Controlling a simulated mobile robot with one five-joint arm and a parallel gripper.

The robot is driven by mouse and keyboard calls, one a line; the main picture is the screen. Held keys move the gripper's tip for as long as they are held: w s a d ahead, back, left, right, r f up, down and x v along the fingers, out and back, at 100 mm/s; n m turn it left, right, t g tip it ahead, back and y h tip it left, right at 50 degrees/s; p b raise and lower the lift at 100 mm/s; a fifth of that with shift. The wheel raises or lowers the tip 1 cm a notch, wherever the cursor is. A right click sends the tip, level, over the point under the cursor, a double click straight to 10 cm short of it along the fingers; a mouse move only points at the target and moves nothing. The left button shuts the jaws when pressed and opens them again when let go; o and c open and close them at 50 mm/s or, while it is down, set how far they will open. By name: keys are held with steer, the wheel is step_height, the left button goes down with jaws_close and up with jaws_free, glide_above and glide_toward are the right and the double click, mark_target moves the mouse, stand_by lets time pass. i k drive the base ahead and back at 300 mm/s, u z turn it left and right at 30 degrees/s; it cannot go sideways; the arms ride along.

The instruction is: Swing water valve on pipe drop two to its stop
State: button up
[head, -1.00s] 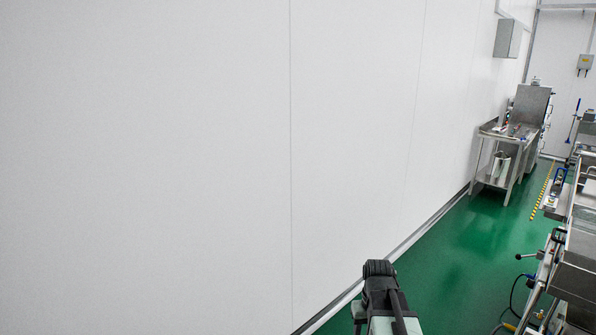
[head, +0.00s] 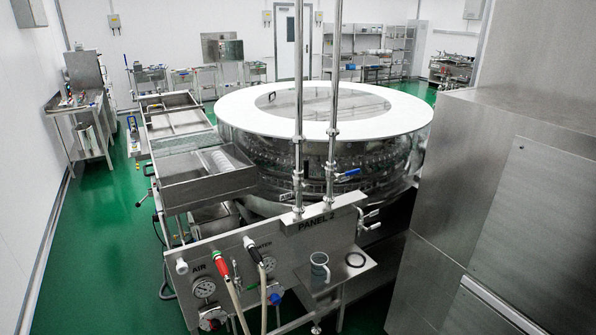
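Two upright steel pipes drop to a steel panel marked PANEL 2 (head: 313,223). The right pipe (head: 334,100) carries a valve with a blue lever (head: 349,173) that points to the right, roughly level. The left pipe (head: 298,100) has a smaller fitting with a handle (head: 286,196) reaching left, low on the pipe. No number shows on either pipe, so I cannot tell which is drop two. My gripper is not in view.
The panel bears gauges, hoses and a blue knob (head: 275,298). The round washer (head: 325,155) stands behind. A steel cabinet (head: 500,210) blocks the right. Green floor (head: 100,260) is clear at left.

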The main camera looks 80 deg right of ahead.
mark_target(338, 176)
steer(key=z, duration=2.8)
steer(key=i, duration=0.4)
steer(key=z, duration=0.4)
